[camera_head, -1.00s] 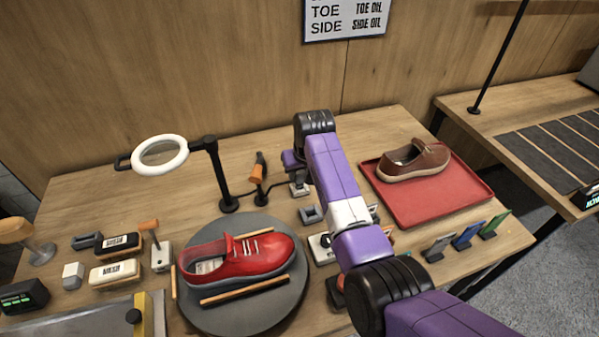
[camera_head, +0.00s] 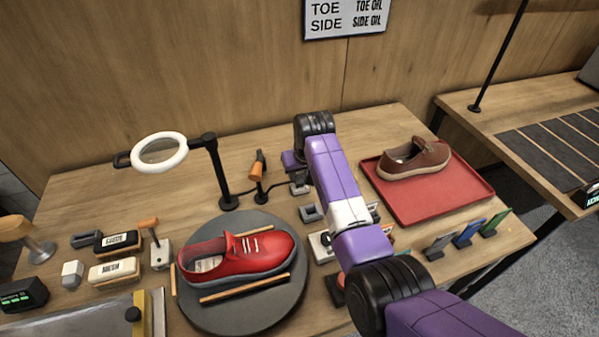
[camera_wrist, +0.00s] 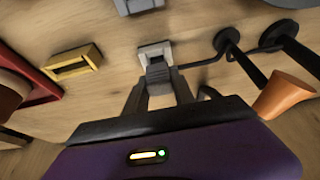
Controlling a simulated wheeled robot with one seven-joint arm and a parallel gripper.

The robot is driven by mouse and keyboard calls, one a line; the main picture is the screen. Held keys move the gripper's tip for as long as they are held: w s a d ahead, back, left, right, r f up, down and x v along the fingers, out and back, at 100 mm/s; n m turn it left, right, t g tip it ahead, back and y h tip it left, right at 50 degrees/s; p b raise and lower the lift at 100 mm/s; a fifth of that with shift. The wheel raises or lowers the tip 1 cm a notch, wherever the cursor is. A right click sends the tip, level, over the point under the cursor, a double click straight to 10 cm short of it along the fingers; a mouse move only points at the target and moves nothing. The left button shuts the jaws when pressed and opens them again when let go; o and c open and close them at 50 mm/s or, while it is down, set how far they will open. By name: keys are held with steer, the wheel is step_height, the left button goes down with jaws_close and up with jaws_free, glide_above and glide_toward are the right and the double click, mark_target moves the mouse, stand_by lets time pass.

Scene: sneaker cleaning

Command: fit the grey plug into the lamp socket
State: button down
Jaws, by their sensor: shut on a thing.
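In the wrist view the grey plug (camera_wrist: 158,72) is between the fingertips of my gripper (camera_wrist: 160,84), which is shut on it. The pale lamp socket (camera_wrist: 154,49) lies directly ahead of the plug, and the two appear to touch. I cannot tell how deep the plug sits. A dark cable runs from the plug and socket area towards a round black base. In the head view my gripper (camera_head: 295,172) is low over the table, partly hidden by my arm, with the socket (camera_head: 300,189) just below it. The ring lamp (camera_head: 160,152) stands to the left, its ring white.
An orange-handled tool (camera_head: 257,172) stands close to the left of my gripper; its handle (camera_wrist: 284,96) is near in the wrist view. A yellow frame (camera_wrist: 72,63) and red tray (camera_head: 425,209) lie on the other side. A red sneaker (camera_head: 240,256) rests on a turntable.

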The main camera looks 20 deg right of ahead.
mark_target(301, 173)
steer(key=shift+f+b, duration=0.45)
steer(key=shift+f, duration=0.4)
steer(key=c, duration=1)
jaws_free()
steer(key=shift+o, duration=0.2)
steer(key=shift+v, duration=3.9)
